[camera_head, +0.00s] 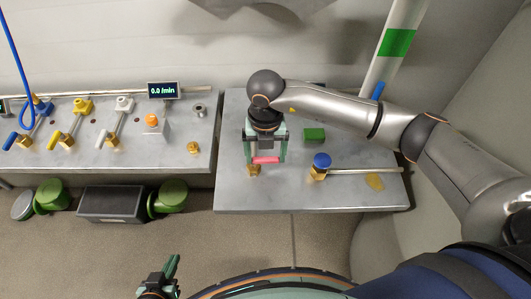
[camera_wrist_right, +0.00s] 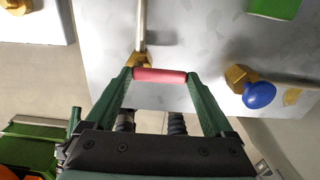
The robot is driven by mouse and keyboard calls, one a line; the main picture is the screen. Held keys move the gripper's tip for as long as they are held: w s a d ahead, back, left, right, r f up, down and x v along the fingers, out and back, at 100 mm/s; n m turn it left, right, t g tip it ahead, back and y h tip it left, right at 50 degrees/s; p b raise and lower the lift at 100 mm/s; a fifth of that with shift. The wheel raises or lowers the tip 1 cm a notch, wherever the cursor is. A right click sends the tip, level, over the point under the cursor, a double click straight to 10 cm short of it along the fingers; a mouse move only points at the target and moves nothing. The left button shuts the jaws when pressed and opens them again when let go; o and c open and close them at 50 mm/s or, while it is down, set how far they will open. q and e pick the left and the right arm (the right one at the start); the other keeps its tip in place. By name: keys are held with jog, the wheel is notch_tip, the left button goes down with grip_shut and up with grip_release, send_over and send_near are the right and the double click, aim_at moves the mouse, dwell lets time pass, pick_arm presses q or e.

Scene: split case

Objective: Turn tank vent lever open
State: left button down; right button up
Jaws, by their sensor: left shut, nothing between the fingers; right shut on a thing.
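A red lever handle (camera_head: 266,160) is above the near left part of the right-hand grey bench. A brass fitting (camera_head: 253,171) sits close beside it. My right gripper (camera_head: 267,154) is shut on the red handle. In the right wrist view the red handle (camera_wrist_right: 160,75) spans between the two green fingers. The brass fitting (camera_wrist_right: 138,62) with a metal pipe shows just behind it, partly hidden. I cannot tell which lever position is open. My left gripper (camera_head: 166,277) is shut and empty, low in front of the benches.
A blue knob (camera_head: 321,160) on a brass valve stands right of my right gripper. A green block (camera_head: 314,135) lies behind. The left bench holds blue, yellow and white valves, an orange knob (camera_head: 151,120) and a display (camera_head: 163,90) reading 0.0. A dark crate (camera_head: 110,204) stands on the floor.

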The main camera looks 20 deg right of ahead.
aim_at(266, 158)
jog(key=o, duration=1.1)
notch_tip(266, 158, up, 13)
jog(key=shift+f+b, duration=0.2)
jog(key=shift+b, duration=0.25)
